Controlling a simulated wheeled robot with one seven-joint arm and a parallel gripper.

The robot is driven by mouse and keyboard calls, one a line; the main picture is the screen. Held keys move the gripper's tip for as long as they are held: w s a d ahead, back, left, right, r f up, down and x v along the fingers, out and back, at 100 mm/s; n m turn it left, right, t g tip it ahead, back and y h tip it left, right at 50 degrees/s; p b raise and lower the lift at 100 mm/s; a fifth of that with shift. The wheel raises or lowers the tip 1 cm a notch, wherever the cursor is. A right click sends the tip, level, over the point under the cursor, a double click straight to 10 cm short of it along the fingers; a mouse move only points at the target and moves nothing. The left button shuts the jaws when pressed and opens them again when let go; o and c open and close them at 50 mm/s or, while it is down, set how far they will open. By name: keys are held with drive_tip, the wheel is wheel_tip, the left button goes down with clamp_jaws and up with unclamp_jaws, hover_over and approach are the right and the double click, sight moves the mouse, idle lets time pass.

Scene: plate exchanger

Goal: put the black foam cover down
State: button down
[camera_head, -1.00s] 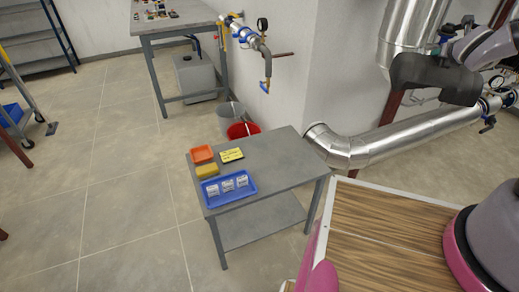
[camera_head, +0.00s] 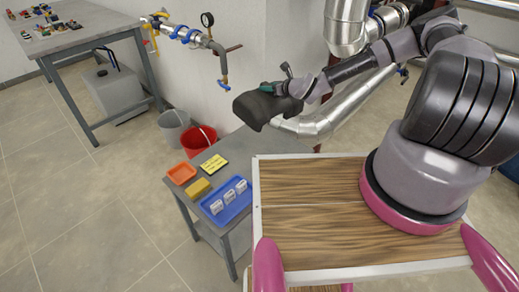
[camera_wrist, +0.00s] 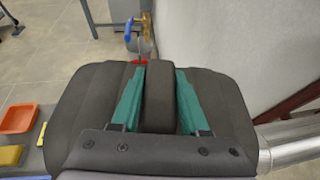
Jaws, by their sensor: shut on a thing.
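The black foam cover (camera_head: 262,108) is held in the air by my gripper (camera_head: 284,86), above the back right part of the small grey table (camera_head: 236,148). In the wrist view the cover (camera_wrist: 80,100) fills the middle of the picture. The green fingers of my gripper (camera_wrist: 158,100) are shut on a raised dark ridge of the cover. The cover hides part of the table from the wrist camera.
On the small table are an orange tray (camera_head: 182,173), a yellow sponge (camera_head: 199,189), a yellow-labelled item (camera_head: 214,164) and a blue tray (camera_head: 238,208) with white packets. A red bucket (camera_head: 198,139) and a grey bucket (camera_head: 174,121) stand behind. A silver pipe (camera_head: 345,105) runs close by the wall.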

drive_tip(key=s+a+f+n+g+y, duration=0.1)
drive_tip(key=s+a+f+n+y, duration=0.1)
drive_tip(key=s+a+f, duration=0.4)
wheel_tip(320, 180, down, 11)
drive_tip(key=w, duration=0.1)
drive_tip(key=shift+r, duration=0.15)
drive_tip(key=shift+w, duration=0.1)
drive_tip(key=shift+c, duration=2)
unclamp_jaws()
